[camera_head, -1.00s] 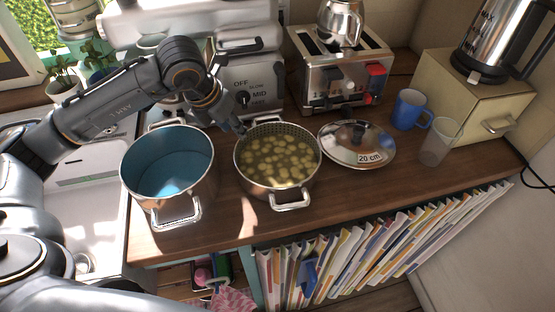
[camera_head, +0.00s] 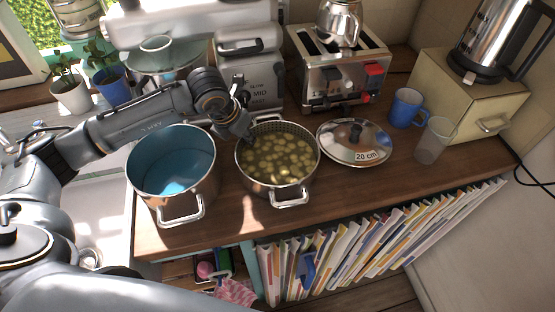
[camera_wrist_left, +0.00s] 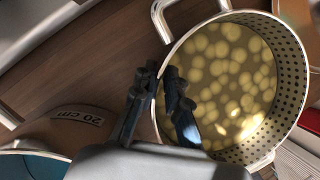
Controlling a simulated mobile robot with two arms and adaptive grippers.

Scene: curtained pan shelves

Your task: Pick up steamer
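The steamer is a steel pot with a perforated insert (camera_head: 303,134) holding pale round pieces in liquid. It stands on the wooden counter, with one handle at the front and one at the back. It also fills the right of the left wrist view, where its perforated wall (camera_wrist_left: 288,100) shows. My left gripper (camera_head: 246,137) is at the steamer's back left rim. In the left wrist view its two fingers (camera_wrist_left: 162,72) are parted, one outside the rim and one over the inside. Whether they touch the rim I cannot tell. My right gripper is not in view.
A blue-lined pot (camera_head: 172,208) stands close left of the steamer. A toaster (camera_head: 330,75) stands behind, with a blue mug (camera_head: 405,108) and a clear cup (camera_head: 433,140) farther right. Books fill the shelf below.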

